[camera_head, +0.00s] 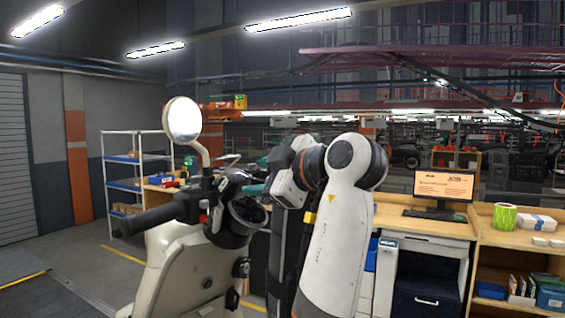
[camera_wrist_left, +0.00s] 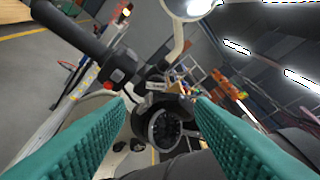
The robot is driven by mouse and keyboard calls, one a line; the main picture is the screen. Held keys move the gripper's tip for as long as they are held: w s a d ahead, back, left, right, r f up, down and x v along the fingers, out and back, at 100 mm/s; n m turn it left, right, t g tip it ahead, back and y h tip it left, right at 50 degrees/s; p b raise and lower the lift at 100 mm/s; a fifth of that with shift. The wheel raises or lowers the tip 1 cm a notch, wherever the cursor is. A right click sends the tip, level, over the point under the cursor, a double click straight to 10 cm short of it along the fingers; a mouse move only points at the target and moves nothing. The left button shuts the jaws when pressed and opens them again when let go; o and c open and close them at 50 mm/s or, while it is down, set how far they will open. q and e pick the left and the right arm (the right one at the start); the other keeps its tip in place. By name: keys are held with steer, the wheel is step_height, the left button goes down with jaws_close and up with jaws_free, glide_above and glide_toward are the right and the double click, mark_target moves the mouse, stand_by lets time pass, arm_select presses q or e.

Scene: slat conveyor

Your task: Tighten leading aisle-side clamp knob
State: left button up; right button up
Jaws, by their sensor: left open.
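A cream scooter (camera_head: 178,262) stands at the front left, with a black handlebar grip (camera_head: 148,219), a round mirror (camera_head: 183,121) and a round gauge (camera_head: 249,211). In the left wrist view the grip (camera_wrist_left: 68,28) is at upper left and the gauge (camera_wrist_left: 164,130) sits between my fingers. My left gripper (camera_head: 254,189) is beside the handlebar, its teal fingers (camera_wrist_left: 158,98) apart with nothing held between them. Small dark round parts (camera_head: 240,268) show low on the scooter's right side; I cannot tell whether one is the clamp knob. My right gripper is out of view.
A wooden bench (camera_head: 420,226) with a monitor (camera_head: 443,185), a green roll (camera_head: 504,217) and white boxes stands at the right. A shelf rack (camera_head: 122,184) stands behind at the left. The floor left of the scooter is clear, with a yellow line.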

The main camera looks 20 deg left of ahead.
mark_target(223, 185)
arm_select(q)
steer(key=shift+n, duration=0.5)
steer(key=p+x, duration=0.6)
steer(key=x, duration=0.5)
steer(key=shift+s+a+f+p, duration=0.1)
steer(key=shift+f+p, duration=0.05)
steer(key=shift+p, duration=0.15)
steer(key=shift+f, duration=0.1)
steer(key=shift+c, duration=0.6)
steer(key=c, duration=0.8)
steer(key=shift+f, duration=0.1)
steer(key=shift+c, duration=0.2)
